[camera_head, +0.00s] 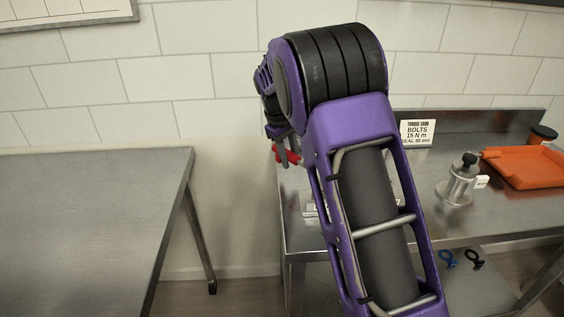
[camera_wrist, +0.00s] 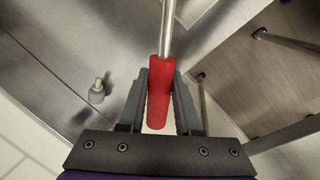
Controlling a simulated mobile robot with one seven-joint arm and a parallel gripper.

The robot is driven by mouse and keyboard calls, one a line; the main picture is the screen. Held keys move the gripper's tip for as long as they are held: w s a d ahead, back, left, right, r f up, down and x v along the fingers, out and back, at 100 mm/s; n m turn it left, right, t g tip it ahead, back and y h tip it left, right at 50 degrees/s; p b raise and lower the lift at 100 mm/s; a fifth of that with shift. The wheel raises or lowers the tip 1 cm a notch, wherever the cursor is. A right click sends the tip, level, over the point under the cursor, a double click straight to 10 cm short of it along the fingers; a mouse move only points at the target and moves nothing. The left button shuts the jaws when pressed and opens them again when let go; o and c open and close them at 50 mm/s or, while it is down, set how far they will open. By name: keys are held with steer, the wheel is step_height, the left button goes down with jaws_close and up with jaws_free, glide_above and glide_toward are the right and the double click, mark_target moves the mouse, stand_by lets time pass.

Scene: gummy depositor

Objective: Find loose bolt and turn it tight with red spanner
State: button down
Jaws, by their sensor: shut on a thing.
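The red spanner (camera_wrist: 158,82) is in my gripper (camera_wrist: 160,88) in the wrist view, its red handle between the two grey fingers. Its metal shaft runs up out of the top of that view, so its working end is hidden. In the head view the red handle (camera_head: 286,156) shows at the left of my purple arm, with my gripper (camera_head: 279,146) around it, above the left end of the right-hand steel table. A small metal fitting with a knob (camera_head: 459,180) stands on that table. No bolt can be made out clearly.
A card reading "BOLTS 15 N m" (camera_head: 418,133) stands at the back of the right table (camera_head: 430,225). An orange tray (camera_head: 525,167) and a dark-lidded jar (camera_head: 542,135) are at its right. A bare steel table (camera_head: 90,215) stands at left, with a gap between.

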steer(key=shift+r, duration=0.2)
steer(key=shift+d+p+v, duration=0.2)
steer(key=shift+p+v, duration=0.85)
steer(key=shift+w+r, duration=0.1)
steer(key=shift+w, duration=0.1)
steer(key=s+a+n+t+y, duration=0.1)
steer(key=s+a+n+y, duration=0.1)
steer(key=s+n, duration=1.3)
steer(key=shift+a+n+y, duration=0.35)
steer(key=shift+n+y, duration=0.35)
steer(key=shift+n, duration=0.4)
